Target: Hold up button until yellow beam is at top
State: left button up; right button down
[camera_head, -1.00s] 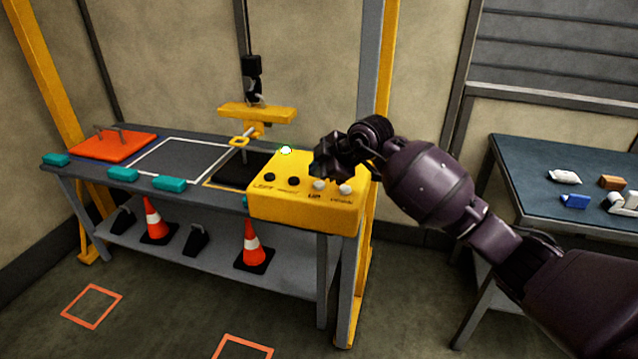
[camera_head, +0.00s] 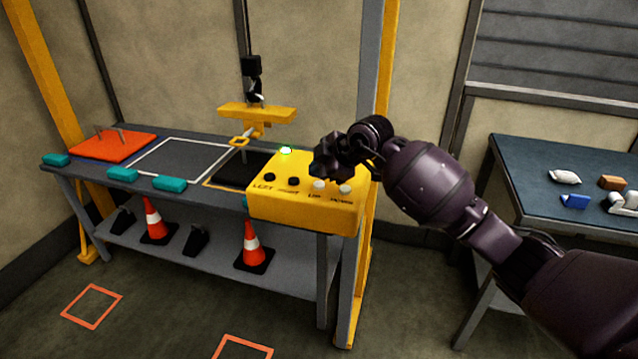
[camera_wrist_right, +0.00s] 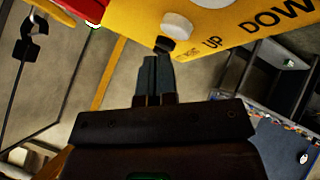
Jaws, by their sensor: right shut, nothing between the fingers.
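The yellow beam (camera_head: 257,113) hangs level from a black hoist fitting (camera_head: 252,75), above the bench and below the top of the head view. The yellow control box (camera_head: 300,213) sits at the bench's right end. Its white UP button (camera_head: 319,186) also shows in the wrist view (camera_wrist_right: 177,26), above the UP label. My right gripper (camera_head: 322,172) is shut and empty, just above and beside the UP button. Its fingers (camera_wrist_right: 156,75) point towards the box in the wrist view. I cannot tell whether they touch the button. My left gripper is not in view.
A green lamp (camera_head: 285,150) glows on the box. A white DOWN button (camera_head: 345,188) and two black buttons stand alongside UP. An orange plate (camera_head: 112,147) and teal blocks (camera_head: 123,174) lie on the bench. A blue table (camera_head: 530,150) with small items stands at right.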

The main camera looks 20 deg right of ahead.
jog(key=shift+f, duration=0.4)
dwell(0.3)
jog(key=shift+f, duration=0.35)
dwell(0.7)
jog(key=shift+f, duration=0.15)
dwell(0.3)
dwell(0.9)
dwell(2.3)
jog(key=shift+r+p, duration=0.9)
jog(key=shift+p, duration=0.2)
